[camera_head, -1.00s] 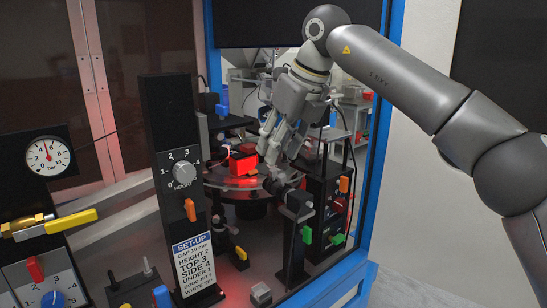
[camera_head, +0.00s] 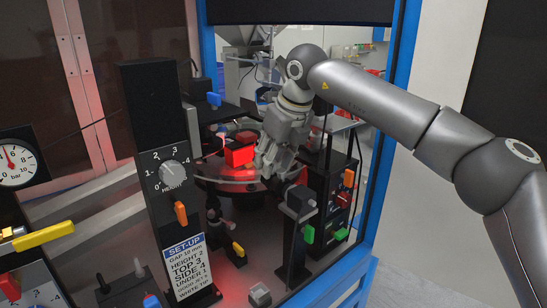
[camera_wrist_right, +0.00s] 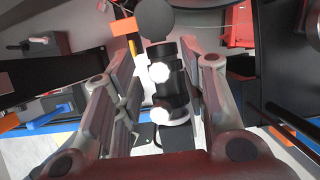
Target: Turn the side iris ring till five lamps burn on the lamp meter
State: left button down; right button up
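My right gripper (camera_head: 268,172) reaches down over the round turntable (camera_head: 215,168), close to the black side camera (camera_head: 300,200) on its post. In the right wrist view my right gripper (camera_wrist_right: 163,75) is open, one finger on each side of a black lens barrel (camera_wrist_right: 161,88) with two bright white spots along it. A gap shows between barrel and fingers; contact at the tips cannot be told. Which part of the barrel is the iris ring is unclear. I cannot make out the lamp meter or any lit lamps. My left gripper is not in view.
A red block (camera_head: 239,156) is by the turntable. A dark unit with coloured knobs (camera_head: 340,195) stands close right of the gripper, near the blue frame (camera_head: 380,185).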

jog(key=shift+a+f, duration=0.1)
jog(key=shift+f, duration=0.1)
jog(key=shift+c, duration=2.3)
grip_shut()
jog(key=shift+s+a+f+t+h+b, duration=0.25)
jog(key=shift+h+b, duration=0.25)
jog(key=shift+b, duration=0.35)
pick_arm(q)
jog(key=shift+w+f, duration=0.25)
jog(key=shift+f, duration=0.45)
pick_arm(e)
jog(key=shift+r+t, duration=0.25)
jog(key=shift+o, duration=2.3)
grip_release()
jog(key=shift+w, duration=0.1)
